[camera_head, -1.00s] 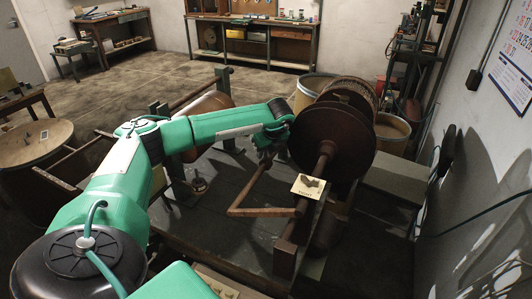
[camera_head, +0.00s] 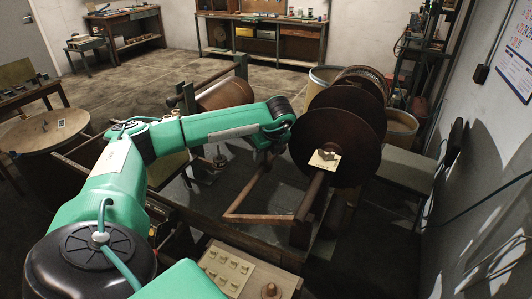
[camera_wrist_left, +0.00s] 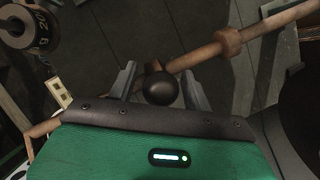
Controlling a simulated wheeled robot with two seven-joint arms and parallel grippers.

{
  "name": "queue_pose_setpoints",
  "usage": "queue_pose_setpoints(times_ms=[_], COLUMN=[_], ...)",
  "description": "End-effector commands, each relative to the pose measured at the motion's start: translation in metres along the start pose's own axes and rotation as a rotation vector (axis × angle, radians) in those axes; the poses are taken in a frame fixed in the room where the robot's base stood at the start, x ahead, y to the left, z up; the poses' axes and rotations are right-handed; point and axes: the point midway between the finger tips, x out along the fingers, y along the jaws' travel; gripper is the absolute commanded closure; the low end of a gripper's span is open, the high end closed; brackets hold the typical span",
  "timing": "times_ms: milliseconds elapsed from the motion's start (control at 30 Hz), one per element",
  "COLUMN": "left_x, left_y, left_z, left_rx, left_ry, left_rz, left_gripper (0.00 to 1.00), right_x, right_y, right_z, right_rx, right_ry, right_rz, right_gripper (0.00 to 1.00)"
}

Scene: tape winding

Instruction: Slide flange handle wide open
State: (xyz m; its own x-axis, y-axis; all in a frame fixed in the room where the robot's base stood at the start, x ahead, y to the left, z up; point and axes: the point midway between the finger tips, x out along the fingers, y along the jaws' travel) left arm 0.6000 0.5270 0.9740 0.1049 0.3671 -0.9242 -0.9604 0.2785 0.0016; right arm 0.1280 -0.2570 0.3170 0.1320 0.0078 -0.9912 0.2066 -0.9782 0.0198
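The flange handle (camera_head: 258,217) is a bent, rusty-brown rod that joins the rail under the big brown flange disc (camera_head: 318,132). Its free arm rises to my left gripper (camera_head: 270,148), which is partly hidden by my wrist in the head view. In the left wrist view a dark round knob (camera_wrist_left: 160,88) sits between the two grey fingers of my left gripper (camera_wrist_left: 160,80). The fingers close on its sides; exact contact is hard to see. A second brown disc (camera_head: 362,103) stands behind the front flange, with a gap between them. My right gripper is out of view.
A yellowish card (camera_head: 324,161) sits by the shaft in front of the flange. A wooden board with small labelled pieces (camera_head: 228,268) lies in front. A grey wall (camera_head: 480,205) bounds the right. Drums (camera_head: 402,128) stand behind the discs.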

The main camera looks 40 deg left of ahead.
Motion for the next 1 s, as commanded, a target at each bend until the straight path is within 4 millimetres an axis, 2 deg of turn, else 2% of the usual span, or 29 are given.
queue_pose_setpoints(times_ms=[267, 433, 567, 800, 1000], left_x=[-0.001, -0.015, -0.041, -0.096, -0.128], left_y=[0.000, -0.001, -0.002, -0.001, -0.001], left_z=[0.000, 0.000, 0.000, 0.000, 0.000], left_rx=[-0.001, -0.001, -0.001, -0.001, -0.001], left_ry=[-0.001, -0.001, -0.001, -0.001, -0.001], left_rz=[-0.001, -0.004, -0.007, -0.006, -0.004], left_gripper=[0.50, 0.50, 0.50, 0.50, 0.50], right_x=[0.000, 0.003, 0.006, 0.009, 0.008], right_y=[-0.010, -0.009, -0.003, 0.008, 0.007], right_z=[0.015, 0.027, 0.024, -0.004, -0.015], right_rx=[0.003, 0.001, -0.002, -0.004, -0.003], right_ry=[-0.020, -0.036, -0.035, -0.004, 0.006], right_rz=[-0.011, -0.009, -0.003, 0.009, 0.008], right_gripper=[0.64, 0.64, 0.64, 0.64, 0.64])
